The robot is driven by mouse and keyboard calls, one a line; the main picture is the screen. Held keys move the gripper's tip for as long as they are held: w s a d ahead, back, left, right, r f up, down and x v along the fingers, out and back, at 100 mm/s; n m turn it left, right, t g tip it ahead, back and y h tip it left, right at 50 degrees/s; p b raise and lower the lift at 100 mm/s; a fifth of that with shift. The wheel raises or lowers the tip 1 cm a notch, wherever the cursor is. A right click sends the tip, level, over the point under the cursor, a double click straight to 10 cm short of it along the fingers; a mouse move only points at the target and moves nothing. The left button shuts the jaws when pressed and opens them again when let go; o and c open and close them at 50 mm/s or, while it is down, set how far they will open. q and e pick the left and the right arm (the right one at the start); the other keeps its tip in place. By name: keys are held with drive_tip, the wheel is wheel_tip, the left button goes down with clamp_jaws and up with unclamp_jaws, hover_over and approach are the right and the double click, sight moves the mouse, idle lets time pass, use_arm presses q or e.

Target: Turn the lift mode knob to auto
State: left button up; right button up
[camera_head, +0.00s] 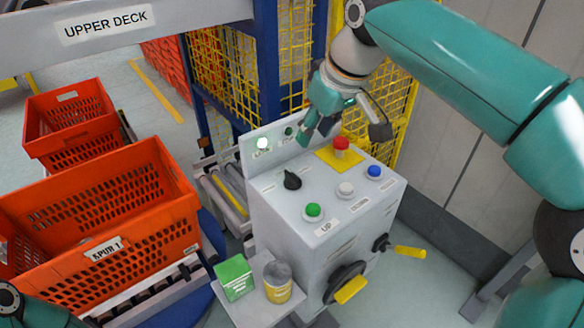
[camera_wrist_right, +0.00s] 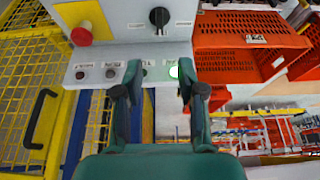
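The black selector knob (camera_head: 292,181) stands on the sloping top of the grey control box (camera_head: 275,215), with a small label on either side, too small to read. Its handle seems to point between the labels, toward the lamp panel. My right gripper (camera_head: 315,133) hangs above the box's back edge by the lamp panel, behind the knob and apart from it. In the right wrist view the fingers (camera_wrist_right: 160,78) are open with nothing between them, and the knob (camera_wrist_right: 159,18) lies beyond the tips. My left gripper is out of view.
A red mushroom button (camera_head: 341,146) on a yellow plate, and green (camera_head: 313,211), white (camera_head: 345,190) and blue (camera_head: 374,172) buttons share the box top. Orange totes (camera_head: 110,225) stand left; yellow mesh fencing (camera_head: 225,65) is behind.

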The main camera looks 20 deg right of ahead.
sight(293, 174)
drive_tip(key=x, duration=1.6)
drive_tip(key=shift+d, duration=0.1)
drive_tip(key=shift+s, duration=0.1)
drive_tip(key=shift+c, duration=0.3)
clamp_jaws()
